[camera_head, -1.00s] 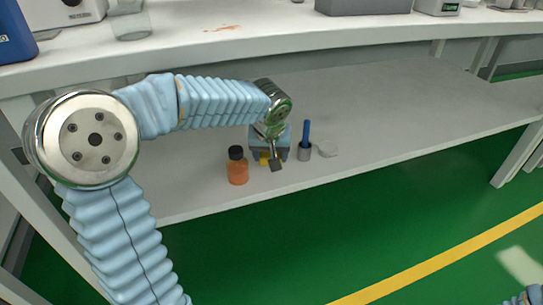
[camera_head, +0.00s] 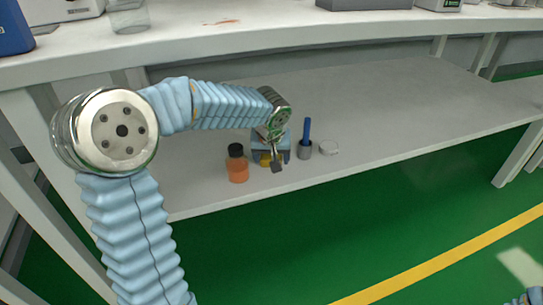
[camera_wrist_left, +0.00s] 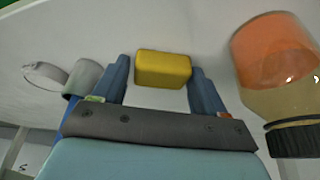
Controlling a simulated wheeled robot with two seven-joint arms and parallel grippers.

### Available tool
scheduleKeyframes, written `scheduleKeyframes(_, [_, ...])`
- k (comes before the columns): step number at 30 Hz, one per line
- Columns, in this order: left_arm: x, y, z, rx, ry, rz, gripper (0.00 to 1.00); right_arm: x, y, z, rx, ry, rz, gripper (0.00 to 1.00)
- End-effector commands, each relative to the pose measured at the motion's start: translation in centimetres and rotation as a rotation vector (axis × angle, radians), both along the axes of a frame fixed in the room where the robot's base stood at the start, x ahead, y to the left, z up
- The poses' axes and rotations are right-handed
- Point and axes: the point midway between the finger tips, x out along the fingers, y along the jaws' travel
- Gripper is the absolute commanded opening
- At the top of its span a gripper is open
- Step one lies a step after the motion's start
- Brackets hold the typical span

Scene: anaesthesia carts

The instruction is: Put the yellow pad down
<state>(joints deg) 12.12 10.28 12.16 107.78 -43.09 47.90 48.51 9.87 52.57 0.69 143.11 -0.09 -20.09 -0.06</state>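The yellow pad (camera_wrist_left: 163,69) is a small rounded block between the tips of the two blue fingers of my left gripper (camera_wrist_left: 160,80) in the left wrist view. The fingers flank it closely, and I take them as shut on it. I cannot tell whether the pad touches the shelf. At most a small blue part of my right arm shows at the bottom right corner; its gripper cannot be made out.
An orange bottle with a black cap (camera_head: 238,170) stands left of the gripper. The grey shelf (camera_head: 420,100) is free further right, under the white bench top (camera_head: 270,38).

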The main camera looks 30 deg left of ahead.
Motion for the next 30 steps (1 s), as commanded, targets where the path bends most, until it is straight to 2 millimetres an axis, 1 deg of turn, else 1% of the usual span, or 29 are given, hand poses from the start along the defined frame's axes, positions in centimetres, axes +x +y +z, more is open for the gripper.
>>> scheduleKeyframes(1, [0.0, 0.0, 0.0, 0.0, 0.001, 0.0, 0.81, 0.0, 0.0, 0.1, 0.0, 0.0, 0.0, 0.67])
scheduleKeyframes(2, [0.0, 0.0, 0.0, 0.0, 0.001, 0.0, 0.85, 0.0, 0.0, 0.1, 0.0, 0.0, 0.0, 0.67])
scheduleKeyframes(3, [0.0, 0.0, 0.0, 0.0, 0.001, 0.0, 0.88, 0.0, 0.0, 0.1, 0.0, 0.0, 0.0, 0.67])
scheduleKeyframes(10, [0.0, 0.0, 0.0, 0.0, 0.001, 0.0, 0.88, 0.0, 0.0, 0.1, 0.0, 0.0, 0.0, 0.67])
scheduleKeyframes(13, [0.0, 0.0, 0.5, 0.0, 0.001, 0.0, 0.88, 0.0, 0.0, 0.6, 0.0, 0.0, 0.0, 0.67])
scheduleKeyframes(17, [-0.5, -0.3, 2.2, 0.0, -0.002, 0.001, 0.88, 0.0, 0.0, 1.0, 0.0, 0.002, 0.002, 0.67])
scheduleKeyframes(20, [-1.3, -0.7, 4.6, 0.001, -0.004, 0.001, 0.88, -0.1, 0.0, 1.7, 0.0, 0.002, 0.002, 0.67])
scheduleKeyframes(21, [-1.7, -0.9, 5.7, 0.0, -0.005, 0.0, 0.88, -0.1, 0.0, 1.9, 0.001, 0.003, 0.002, 0.67])
scheduleKeyframes(23, [-3.5, -1.7, 5.1, 0.001, -0.001, -0.002, 0.88, -0.1, 0.0, 1.4, 0.002, 0.003, 0.002, 0.67])
scheduleKeyframes(27, [-7.0, -3.5, 5.1, 0.001, -0.002, -0.002, 0.88, -0.1, 0.0, 1.3, 0.001, 0.003, 0.002, 0.67])
scheduleKeyframes(30, [-9.0, -4.5, 5.1, 0.001, -0.002, 0.0, 0.88, -0.1, 0.0, 1.3, 0.0, 0.002, 0.002, 0.67])
